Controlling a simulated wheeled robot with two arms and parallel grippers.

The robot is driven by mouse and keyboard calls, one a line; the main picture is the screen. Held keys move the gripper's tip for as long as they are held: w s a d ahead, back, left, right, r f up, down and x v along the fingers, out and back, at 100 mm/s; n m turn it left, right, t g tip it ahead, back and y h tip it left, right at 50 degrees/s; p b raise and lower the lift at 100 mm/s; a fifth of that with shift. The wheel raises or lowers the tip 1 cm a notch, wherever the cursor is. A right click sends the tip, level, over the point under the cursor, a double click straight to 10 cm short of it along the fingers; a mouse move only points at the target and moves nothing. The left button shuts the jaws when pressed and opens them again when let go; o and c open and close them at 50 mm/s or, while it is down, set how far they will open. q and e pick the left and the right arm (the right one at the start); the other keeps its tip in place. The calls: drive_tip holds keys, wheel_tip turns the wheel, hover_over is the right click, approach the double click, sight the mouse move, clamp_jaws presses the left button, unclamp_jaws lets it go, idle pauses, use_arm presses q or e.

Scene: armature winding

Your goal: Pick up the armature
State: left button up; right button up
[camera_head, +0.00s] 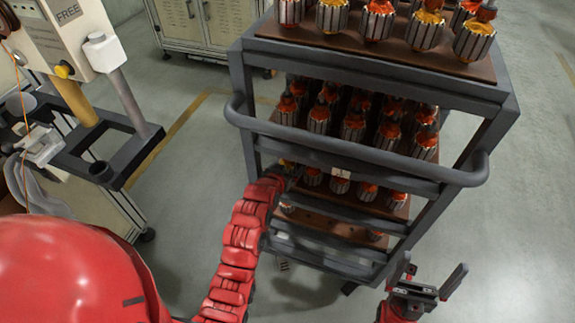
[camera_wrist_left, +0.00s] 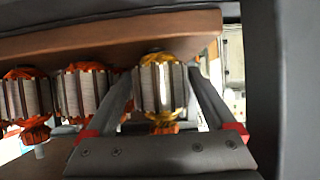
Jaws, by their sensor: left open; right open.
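Several armatures with grey slotted cores and orange windings stand on the shelves of a trolley (camera_head: 300,150). In the left wrist view, which looks inverted, one armature with yellow winding (camera_wrist_left: 158,92) stands at the end of a row on a brown board (camera_wrist_left: 110,38). My left gripper (camera_wrist_left: 160,78) is open, with one finger on each side of this armature; contact cannot be told. In the head view my left arm reaches into the trolley's lower shelves, and its gripper is mostly hidden behind the frame. My right gripper (camera_head: 430,276) is open and empty beside the trolley's near right corner.
Neighbouring orange armatures (camera_wrist_left: 80,94) stand close beside the left finger. A machine (camera_head: 75,60) stands at the left and a cabinet (camera_head: 205,25) behind. The floor at right is clear.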

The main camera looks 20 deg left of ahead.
use_arm(q)
clamp_jaws()
idle(0.3)
idle(0.3)
